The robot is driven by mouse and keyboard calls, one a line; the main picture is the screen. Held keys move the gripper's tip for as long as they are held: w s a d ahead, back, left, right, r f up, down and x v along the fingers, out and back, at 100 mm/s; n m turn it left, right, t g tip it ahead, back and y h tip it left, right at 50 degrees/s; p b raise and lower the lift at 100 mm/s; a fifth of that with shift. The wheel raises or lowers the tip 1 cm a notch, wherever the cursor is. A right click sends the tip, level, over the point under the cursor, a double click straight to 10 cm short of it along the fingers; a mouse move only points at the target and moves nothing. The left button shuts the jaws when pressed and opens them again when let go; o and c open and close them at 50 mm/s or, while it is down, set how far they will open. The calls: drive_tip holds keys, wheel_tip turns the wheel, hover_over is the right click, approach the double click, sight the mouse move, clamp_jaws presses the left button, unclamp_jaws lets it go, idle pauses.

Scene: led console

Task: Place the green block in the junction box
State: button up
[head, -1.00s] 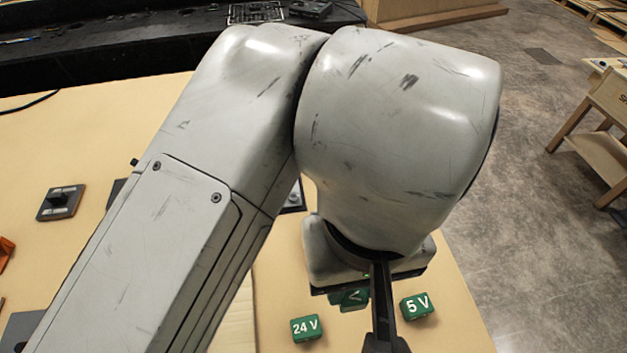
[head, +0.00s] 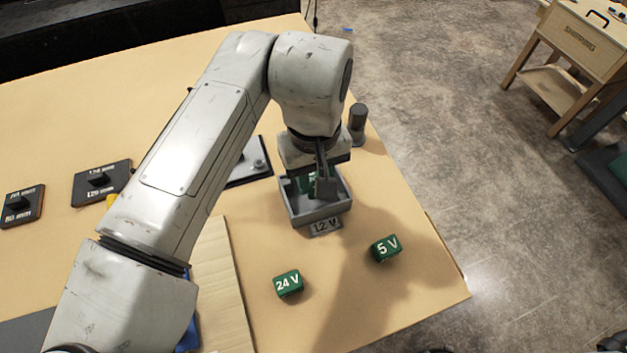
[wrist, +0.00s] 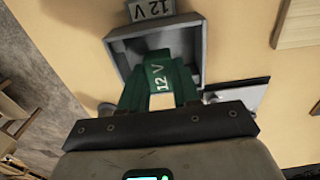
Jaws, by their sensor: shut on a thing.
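My gripper (head: 323,188) points down at the open grey junction box (head: 316,216), which has a "12 V" plate (head: 325,227) at its near side. It is shut on a green block (head: 307,183), partly hidden by the finger in the head view. The wrist view shows the block's "12 V" lettering (wrist: 158,76) between the fingers, within the outline of the box (wrist: 194,43). I cannot tell whether the block touches the box floor. Two other green blocks, "24 V" (head: 288,284) and "5 V" (head: 386,248), lie on the table.
A dark cylindrical post (head: 357,124) stands just behind the box to the right. A grey-and-black plate (head: 250,165) lies left of the box. Dark labelled fixtures (head: 101,183) sit further left. The table's right edge is close to the "5 V" block.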

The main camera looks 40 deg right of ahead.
drive_tip(key=shift+w+f, duration=0.1)
drive_tip(key=shift+f, duration=1.5)
drive_tip(key=shift+f, duration=0.15)
drive_tip(key=o, duration=1)
drive_tip(key=shift+o, duration=0.2)
wheel_tip(320, 180, up, 12)
drive_tip(key=shift+r, duration=0.2)
